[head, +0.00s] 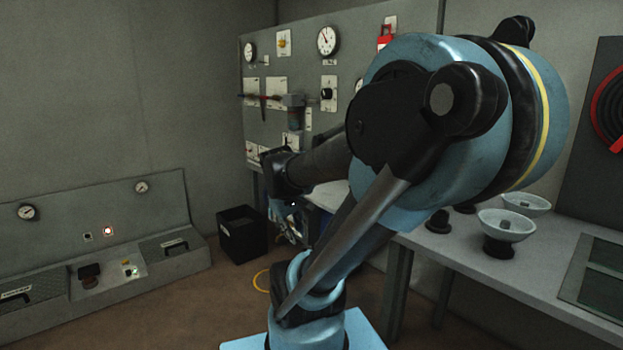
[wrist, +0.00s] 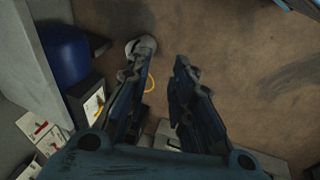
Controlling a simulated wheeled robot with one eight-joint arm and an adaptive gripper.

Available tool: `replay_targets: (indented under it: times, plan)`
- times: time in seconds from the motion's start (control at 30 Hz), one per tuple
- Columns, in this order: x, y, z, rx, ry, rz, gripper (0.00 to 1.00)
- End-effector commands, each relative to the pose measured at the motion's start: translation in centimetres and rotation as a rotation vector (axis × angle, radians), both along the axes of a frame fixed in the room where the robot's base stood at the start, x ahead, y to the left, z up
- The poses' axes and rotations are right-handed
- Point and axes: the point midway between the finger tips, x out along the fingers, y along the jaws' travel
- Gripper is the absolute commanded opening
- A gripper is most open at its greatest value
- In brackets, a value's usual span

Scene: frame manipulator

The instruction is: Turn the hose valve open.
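I cannot pick out the hose valve for certain in either view. A thin yellow hose-like loop (head: 262,281) lies on the floor in the head view; part of it (wrist: 151,83) shows between my fingers in the wrist view. A rounded grey-white thing (wrist: 143,46) shows by the left fingertip; I cannot tell what it is or whether it is touched. My gripper (wrist: 161,62) points down toward the floor, its two dark blue fingers apart with nothing seen held. In the head view my gripper (head: 290,228) is low and partly hidden by my arm.
A blue drum (wrist: 68,50) and black box (wrist: 88,103) stand left of my fingers. The head view shows a black bin (head: 242,232), a gauge panel (head: 305,72), a low console (head: 100,215) and a bench (head: 480,255) with bowls. Floor right of my fingers is clear.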

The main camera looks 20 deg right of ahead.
Motion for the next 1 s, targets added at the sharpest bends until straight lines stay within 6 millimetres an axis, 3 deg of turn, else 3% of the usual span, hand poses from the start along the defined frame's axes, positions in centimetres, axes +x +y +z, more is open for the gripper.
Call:
replay_targets:
  times: [0.5,1.0]
  plan:
    - [14.3,-6.5,4.4,-0.423,0.062,0.329,0.22]
    - [28.3,-10.9,5.4,-0.836,0.222,0.623,0.22]
